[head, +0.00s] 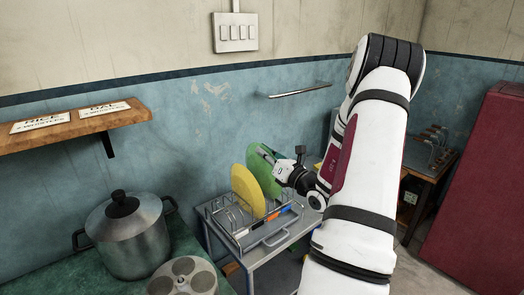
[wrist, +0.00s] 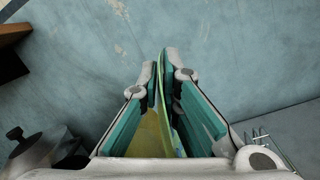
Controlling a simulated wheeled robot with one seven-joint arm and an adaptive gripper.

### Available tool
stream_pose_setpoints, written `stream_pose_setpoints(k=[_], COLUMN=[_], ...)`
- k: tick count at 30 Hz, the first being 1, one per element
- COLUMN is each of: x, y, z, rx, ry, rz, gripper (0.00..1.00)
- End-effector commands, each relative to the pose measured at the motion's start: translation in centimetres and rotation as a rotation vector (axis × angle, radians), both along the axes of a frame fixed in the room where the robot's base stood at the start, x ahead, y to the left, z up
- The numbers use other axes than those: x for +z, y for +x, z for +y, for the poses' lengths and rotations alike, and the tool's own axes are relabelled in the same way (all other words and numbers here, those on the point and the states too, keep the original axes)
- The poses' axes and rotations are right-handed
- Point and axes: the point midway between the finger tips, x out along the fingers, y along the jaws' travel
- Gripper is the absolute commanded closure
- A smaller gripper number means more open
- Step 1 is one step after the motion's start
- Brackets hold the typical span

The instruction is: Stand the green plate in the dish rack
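The green plate (head: 271,182) is upright, just behind and right of the yellow plate in the head view. My gripper (head: 264,155) is at its upper part. In the wrist view the fingers (wrist: 163,72) are closed on both sides of the green plate (wrist: 164,112), which shows nearly edge-on between them. The dish rack (head: 239,243) stands below, with wire dividers. The green plate's lower edge is hidden, so I cannot tell whether it touches the rack.
The yellow plate (head: 245,189) stands upright in the rack. The rack is on a grey table (head: 262,262), near the blue wall. A steel pot (head: 130,240) stands to the left, below a wooden shelf (head: 75,128). A towel bar (head: 300,90) is on the wall.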

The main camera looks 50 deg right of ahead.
Motion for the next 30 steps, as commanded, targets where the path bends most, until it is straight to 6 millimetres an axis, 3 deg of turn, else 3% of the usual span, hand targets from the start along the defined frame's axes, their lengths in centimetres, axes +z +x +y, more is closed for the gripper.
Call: stream_pose_setpoints(k=[18, 30], x=[-3.8, -4.3], y=[0.1, 0.0], z=[0.0, 0.0], rx=[0.001, 0.001], ry=[0.000, 0.000], rz=[-0.001, -0.001], gripper=[1.00, 1.00])
